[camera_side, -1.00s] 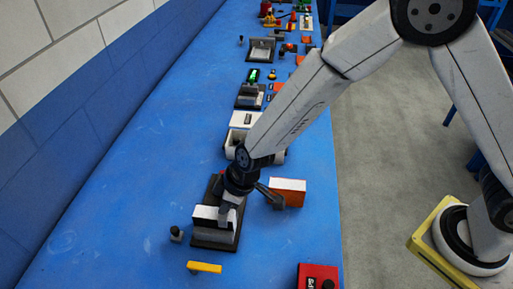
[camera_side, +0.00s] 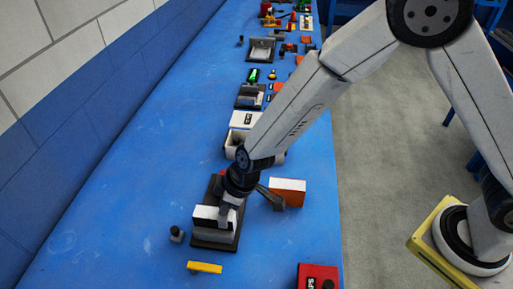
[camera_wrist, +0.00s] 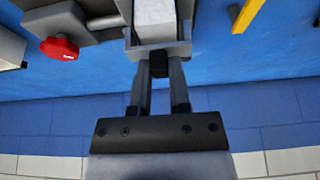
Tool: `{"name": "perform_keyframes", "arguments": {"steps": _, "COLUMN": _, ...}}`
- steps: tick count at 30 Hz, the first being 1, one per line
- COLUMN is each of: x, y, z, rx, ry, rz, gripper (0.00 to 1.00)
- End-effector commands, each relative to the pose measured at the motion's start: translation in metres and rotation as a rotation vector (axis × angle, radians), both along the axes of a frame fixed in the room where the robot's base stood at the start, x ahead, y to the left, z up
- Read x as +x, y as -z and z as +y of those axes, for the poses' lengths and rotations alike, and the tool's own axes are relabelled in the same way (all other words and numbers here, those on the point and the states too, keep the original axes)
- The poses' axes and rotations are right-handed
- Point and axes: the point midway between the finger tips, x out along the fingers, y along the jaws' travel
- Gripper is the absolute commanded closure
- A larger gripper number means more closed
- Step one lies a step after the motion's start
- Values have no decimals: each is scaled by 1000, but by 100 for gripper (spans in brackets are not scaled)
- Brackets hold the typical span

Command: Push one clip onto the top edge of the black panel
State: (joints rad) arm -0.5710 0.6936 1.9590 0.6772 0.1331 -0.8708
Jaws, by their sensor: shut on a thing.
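A holder with a dark base (camera_side: 215,243) stands on the blue bench. An upright panel with dark and pale bands (camera_side: 207,213) stands in it. My gripper (camera_side: 229,212) is down at the panel's right end, at about its top edge, in the side view. In the wrist view my gripper (camera_wrist: 160,72) has its two fingers shut on a small dark piece (camera_wrist: 160,64), which seems to be the clip. A pale block in a grey frame (camera_wrist: 156,15) lies just beyond the fingertips. The fingers hide the contact between clip and panel, so I cannot tell if it is seated.
An orange and white block (camera_side: 287,191) stands right of the holder. A yellow bar (camera_side: 204,267), a small black post (camera_side: 176,234) and a red box (camera_side: 318,277) are near it. A red knob (camera_wrist: 58,48) shows in the wrist view. The bench's left side is clear.

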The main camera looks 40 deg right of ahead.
Motion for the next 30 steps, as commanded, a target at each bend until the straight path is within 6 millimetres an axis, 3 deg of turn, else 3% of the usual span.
{"name": "perform_keyframes", "arguments": {"steps": 26, "x": 0, "y": 7, "z": 0, "rx": 0, "ry": 0, "rz": 0, "gripper": 100}}
{"name": "perform_keyframes", "arguments": {"steps": 27, "x": 0, "y": 7, "z": 0, "rx": 0, "ry": 0, "rz": 0, "gripper": 65}}
{"name": "perform_keyframes", "arguments": {"steps": 30, "x": 0, "y": 7, "z": 0, "rx": 0, "ry": 0, "rz": 0, "gripper": 36}}
